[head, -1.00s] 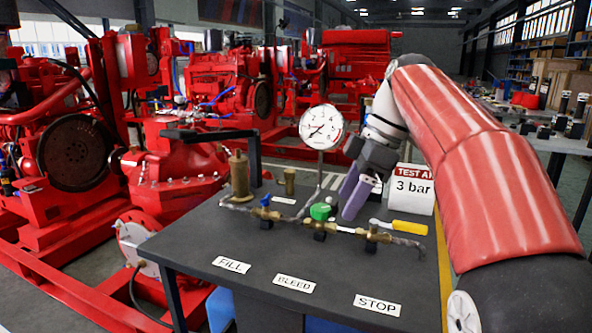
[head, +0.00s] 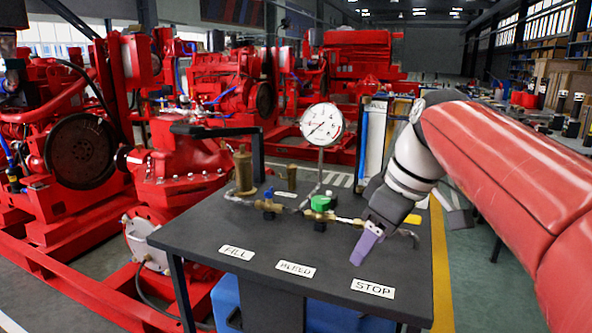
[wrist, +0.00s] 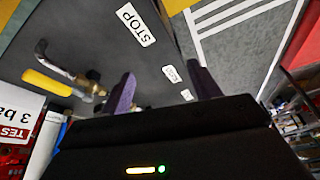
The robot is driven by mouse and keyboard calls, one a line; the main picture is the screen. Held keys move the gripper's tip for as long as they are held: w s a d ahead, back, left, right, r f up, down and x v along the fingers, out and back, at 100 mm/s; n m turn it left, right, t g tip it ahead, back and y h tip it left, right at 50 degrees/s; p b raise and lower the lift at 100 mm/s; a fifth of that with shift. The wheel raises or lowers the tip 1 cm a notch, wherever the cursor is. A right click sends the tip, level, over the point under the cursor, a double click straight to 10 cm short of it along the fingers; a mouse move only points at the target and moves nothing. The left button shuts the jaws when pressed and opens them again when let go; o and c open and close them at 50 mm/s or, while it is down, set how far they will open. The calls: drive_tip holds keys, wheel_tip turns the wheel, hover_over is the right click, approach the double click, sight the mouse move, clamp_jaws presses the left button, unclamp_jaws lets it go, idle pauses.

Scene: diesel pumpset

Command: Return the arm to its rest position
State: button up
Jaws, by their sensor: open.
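My gripper (head: 366,247) hangs above the right front part of the dark table (head: 215,225), above and behind the STOP label (head: 372,288) in the head view. Its purple fingers point down and hold nothing. In the wrist view the fingers (wrist: 160,92) stand well apart with nothing between them. My arm reaches in from the right, its red sleeve filling the right side of the head view. It hides part of the pipe with the valves and most of the yellow handle (head: 413,219), which shows whole in the wrist view (wrist: 47,83).
The table bears a pressure gauge (head: 322,125), a green-knobbed valve (head: 320,203), a blue-handled valve (head: 269,205) and brass fittings. Red pumpsets stand behind and left. Floor right of the table is open.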

drive_tip(key=s+d+f+m+t+h, duration=0.3)
drive_tip(key=s+f+m, duration=0.7)
drive_tip(key=s+f, duration=0.4)
wheel_tip(320, 180, down, 2)
drive_tip(key=shift+f, duration=0.15)
